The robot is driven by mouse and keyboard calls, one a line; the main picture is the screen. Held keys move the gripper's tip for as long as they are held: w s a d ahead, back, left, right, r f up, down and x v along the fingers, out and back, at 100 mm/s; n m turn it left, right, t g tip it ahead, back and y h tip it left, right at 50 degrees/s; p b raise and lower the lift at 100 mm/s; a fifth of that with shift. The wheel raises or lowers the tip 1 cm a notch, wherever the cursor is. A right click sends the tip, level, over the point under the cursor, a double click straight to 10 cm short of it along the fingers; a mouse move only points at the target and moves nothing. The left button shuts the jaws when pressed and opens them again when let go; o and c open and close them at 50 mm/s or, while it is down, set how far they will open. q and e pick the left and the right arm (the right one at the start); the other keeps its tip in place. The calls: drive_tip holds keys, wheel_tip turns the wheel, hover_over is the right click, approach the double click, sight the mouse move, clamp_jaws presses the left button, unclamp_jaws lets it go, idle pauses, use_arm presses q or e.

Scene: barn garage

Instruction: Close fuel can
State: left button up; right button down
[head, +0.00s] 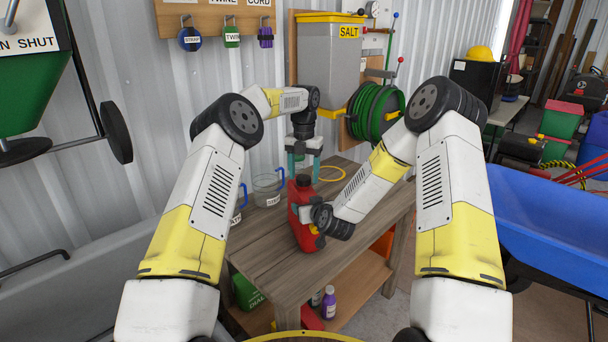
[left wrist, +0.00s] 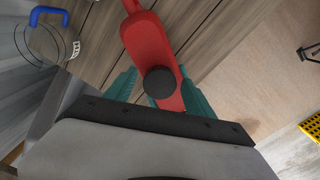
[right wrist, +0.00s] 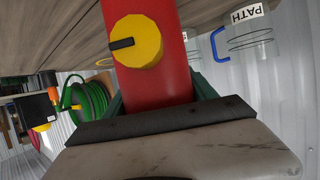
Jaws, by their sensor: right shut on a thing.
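The red fuel can (head: 304,236) stands on the wooden workbench (head: 265,240), with a dark round cap (left wrist: 160,82) on its top. A yellow round knob (right wrist: 137,42) with a black mark is on its side. My right gripper (right wrist: 160,100) is shut on the can's body from the right; its fingertips are mostly hidden. My left gripper (head: 303,162) points down above and behind the can top. Its teal fingers are apart and the cap shows between them in the left wrist view (left wrist: 160,90). I cannot tell whether they touch the can.
Clear containers with blue handles (head: 268,188) stand left of the can. A yellow ring (head: 331,173) lies behind it. A salt bin (head: 332,60) and green hose reel (head: 376,115) are on the wall. A blue wheelbarrow (head: 550,225) is at the right. The bench's front is clear.

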use_arm(q)
drive_tip(key=shift+r, duration=2.25)
drive_tip(key=shift+c, duration=0.5)
